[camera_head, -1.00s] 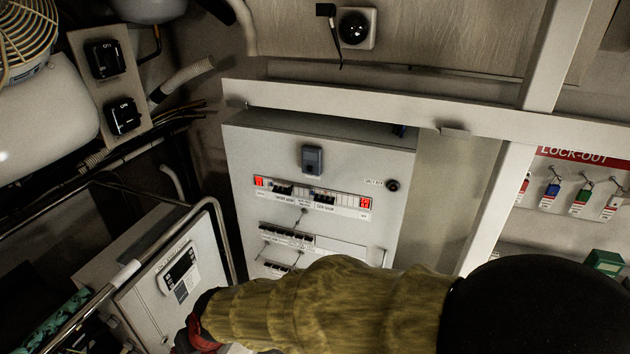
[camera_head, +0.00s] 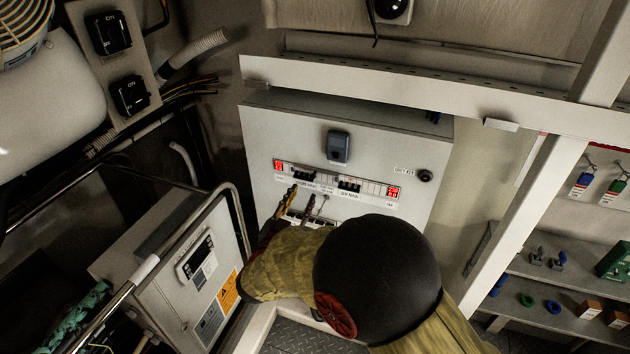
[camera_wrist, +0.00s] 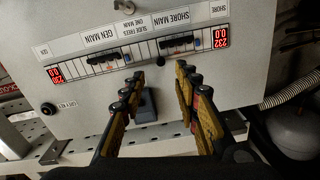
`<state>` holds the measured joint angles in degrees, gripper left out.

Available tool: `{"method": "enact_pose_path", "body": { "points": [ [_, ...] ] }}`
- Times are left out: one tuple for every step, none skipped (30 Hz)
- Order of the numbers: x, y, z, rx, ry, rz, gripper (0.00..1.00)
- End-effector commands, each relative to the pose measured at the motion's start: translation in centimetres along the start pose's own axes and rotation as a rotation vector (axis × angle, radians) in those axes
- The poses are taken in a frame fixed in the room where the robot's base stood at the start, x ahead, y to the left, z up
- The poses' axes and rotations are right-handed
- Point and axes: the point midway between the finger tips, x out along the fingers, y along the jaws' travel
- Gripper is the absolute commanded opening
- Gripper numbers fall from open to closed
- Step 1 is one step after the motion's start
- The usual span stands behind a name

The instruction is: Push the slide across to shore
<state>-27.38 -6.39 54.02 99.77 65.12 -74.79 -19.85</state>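The breaker panel (camera_head: 420,140) has a row of breakers between two red displays. The shore main breaker (camera_head: 304,176) is left and the gen main breaker (camera_head: 348,185) right. The wrist view is upside down, with the shore main breaker (camera_wrist: 180,42) right and the gen main breaker (camera_wrist: 105,60) left. A label about the slide (camera_wrist: 126,28) sits between them; I cannot make out the slide itself clearly. My gripper (camera_head: 300,197) is just below the row in the head view. In the wrist view my gripper (camera_wrist: 160,70) is open and empty, fingers apart, pointing at the panel.
A blue-grey box (camera_head: 338,147) stands out from the panel above the row. A metal rail (camera_head: 235,220) and a control cabinet (camera_head: 205,270) are to the left. A white beam (camera_head: 400,88) crosses above, and a slanted post (camera_head: 530,225) stands to the right.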

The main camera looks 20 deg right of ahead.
Motion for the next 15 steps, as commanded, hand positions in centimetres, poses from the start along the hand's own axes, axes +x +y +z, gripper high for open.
{"method": "enact_pose_path", "body": {
  "points": [
    [0.3, 0.1, -0.2, -0.006, 0.006, 0.003, 0.32],
    [0.5, 0.1, -0.1, -0.009, 0.005, 0.003, 0.32],
    [0.9, 0.1, -0.1, -0.010, 0.005, 0.004, 0.32],
    [1.3, 0.1, -0.1, -0.010, 0.005, 0.004, 0.32],
    [1.7, 0.1, -0.1, -0.010, 0.004, 0.004, 0.32],
    [2.4, 0.1, -0.1, -0.010, 0.004, 0.004, 0.32],
    [2.9, 0.1, -0.1, -0.009, 0.004, 0.004, 0.32],
    [3.3, 0.1, -0.1, -0.009, 0.004, 0.004, 0.32],
    [4.0, 0.1, -0.1, -0.009, 0.004, 0.004, 0.32],
    [4.4, 0.1, -0.1, -0.009, 0.004, 0.003, 0.32],
    [4.9, 0.1, -0.1, -0.009, 0.004, 0.002, 0.32],
    [5.5, 0.1, -0.1, -0.009, 0.003, 0.003, 0.32],
    [5.8, 0.1, -0.1, -0.009, 0.003, 0.003, 0.32],
    [6.2, 0.1, -0.1, -0.009, 0.003, 0.002, 0.32],
    [6.6, 0.0, -0.1, -0.008, 0.004, 0.001, 0.32]
  ]
}}
